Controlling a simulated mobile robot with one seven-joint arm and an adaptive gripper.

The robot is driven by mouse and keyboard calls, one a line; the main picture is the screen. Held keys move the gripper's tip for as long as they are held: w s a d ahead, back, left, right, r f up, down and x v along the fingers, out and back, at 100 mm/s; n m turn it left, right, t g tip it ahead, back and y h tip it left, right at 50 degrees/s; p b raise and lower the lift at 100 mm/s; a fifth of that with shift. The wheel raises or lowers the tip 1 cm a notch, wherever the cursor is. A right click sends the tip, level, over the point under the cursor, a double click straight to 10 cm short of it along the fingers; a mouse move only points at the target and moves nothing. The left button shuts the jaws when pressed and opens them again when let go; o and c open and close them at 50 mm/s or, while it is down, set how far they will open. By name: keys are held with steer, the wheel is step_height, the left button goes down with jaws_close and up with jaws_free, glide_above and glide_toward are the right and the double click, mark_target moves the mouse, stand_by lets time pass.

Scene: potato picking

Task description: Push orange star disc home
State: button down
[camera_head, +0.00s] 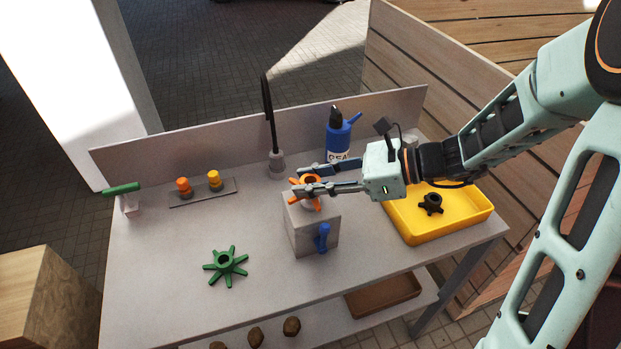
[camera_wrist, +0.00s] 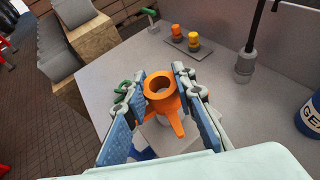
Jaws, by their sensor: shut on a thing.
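The orange star disc (camera_head: 311,179) is at the top of a grey block (camera_head: 304,238) on the workbench. In the wrist view the disc (camera_wrist: 163,98) shows its round hub with an open hole and arms pointing down and outward. My gripper (camera_head: 301,181) is shut on the disc, with one finger on each side of the hub. In the wrist view my gripper (camera_wrist: 160,92) has its blue-padded fingers on both sides of it. Whether the disc is fully seated on the block cannot be told, as the fingers hide part of it.
A blue handle (camera_head: 322,238) sticks out of the block's front. A green star disc (camera_head: 225,262) lies front left. A yellow tray (camera_head: 437,229) holds a black star piece (camera_head: 431,203). A blue bottle (camera_head: 338,140) and a black-stemmed stand (camera_head: 275,160) stand behind.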

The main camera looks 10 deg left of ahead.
steer(key=shift+f+b, duration=0.85)
steer(key=shift+f, duration=0.5)
steer(key=c, duration=1.5)
jaws_free()
steer(key=shift+r, duration=0.1)
steer(key=v, duration=1.2)
steer(key=shift+d, duration=0.1)
